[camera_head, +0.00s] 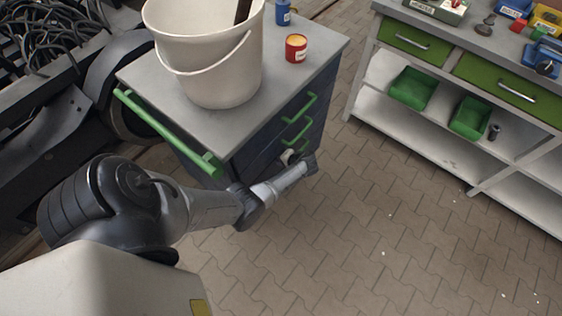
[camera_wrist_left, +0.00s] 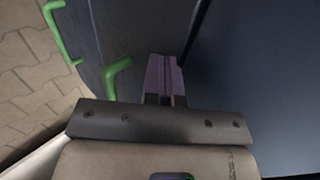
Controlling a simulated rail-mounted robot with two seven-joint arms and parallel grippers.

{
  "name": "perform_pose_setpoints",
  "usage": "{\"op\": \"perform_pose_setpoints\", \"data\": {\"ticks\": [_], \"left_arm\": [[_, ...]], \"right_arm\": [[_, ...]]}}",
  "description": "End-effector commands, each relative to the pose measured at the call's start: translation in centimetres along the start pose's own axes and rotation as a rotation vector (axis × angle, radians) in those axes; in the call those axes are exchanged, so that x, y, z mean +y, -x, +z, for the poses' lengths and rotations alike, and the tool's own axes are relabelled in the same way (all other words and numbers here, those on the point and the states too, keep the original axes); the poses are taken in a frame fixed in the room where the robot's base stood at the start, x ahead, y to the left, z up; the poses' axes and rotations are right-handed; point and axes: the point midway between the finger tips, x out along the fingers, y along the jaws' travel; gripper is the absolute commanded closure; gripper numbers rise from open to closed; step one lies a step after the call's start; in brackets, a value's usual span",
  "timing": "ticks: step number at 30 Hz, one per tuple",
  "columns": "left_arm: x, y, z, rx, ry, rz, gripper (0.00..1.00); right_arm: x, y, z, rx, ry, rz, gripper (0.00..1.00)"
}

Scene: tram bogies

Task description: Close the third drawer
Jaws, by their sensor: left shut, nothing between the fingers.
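The dark blue drawer cabinet (camera_head: 240,160) has a grey top and green bar handles on its right-hand face. The upper handle (camera_head: 300,108) and the handle below it (camera_head: 297,133) show clearly. A lower one is partly hidden by my left wrist. How far the third drawer stands out I cannot tell. A green handle (camera_wrist_left: 116,78) lies just left of the fingers. My right gripper is out of view.
A white bucket (camera_head: 212,75), a red tin (camera_head: 296,48) and a blue bottle (camera_head: 283,12) stand on the cabinet. A green push bar (camera_head: 165,135) runs along its left side. A workbench (camera_head: 440,152) with green bins stands right. The paved floor between is clear.

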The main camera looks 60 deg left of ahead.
Motion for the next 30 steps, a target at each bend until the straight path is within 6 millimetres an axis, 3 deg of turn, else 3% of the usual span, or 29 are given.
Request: {"op": "perform_pose_setpoints", "data": {"ticks": [5, 11, 15, 21, 30], "left_arm": [[-0.2, -0.4, 0.1, -0.003, 0.001, -0.004, 1.0], [1.1, 0.9, 0.2, -0.004, 0.001, -0.001, 1.0], [2.8, 2.7, 0.3, -0.006, 0.005, 0.003, 1.0], [2.5, 7.2, 0.3, -0.006, 0.007, 0.004, 1.0], [2.6, 11.4, 0.2, -0.006, 0.007, 0.003, 1.0]], "right_arm": [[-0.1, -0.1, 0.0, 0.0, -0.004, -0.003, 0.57], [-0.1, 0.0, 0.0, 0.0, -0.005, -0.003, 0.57], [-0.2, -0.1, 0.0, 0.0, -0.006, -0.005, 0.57], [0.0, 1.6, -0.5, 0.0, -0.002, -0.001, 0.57], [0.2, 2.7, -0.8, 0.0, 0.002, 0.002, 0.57]]}}
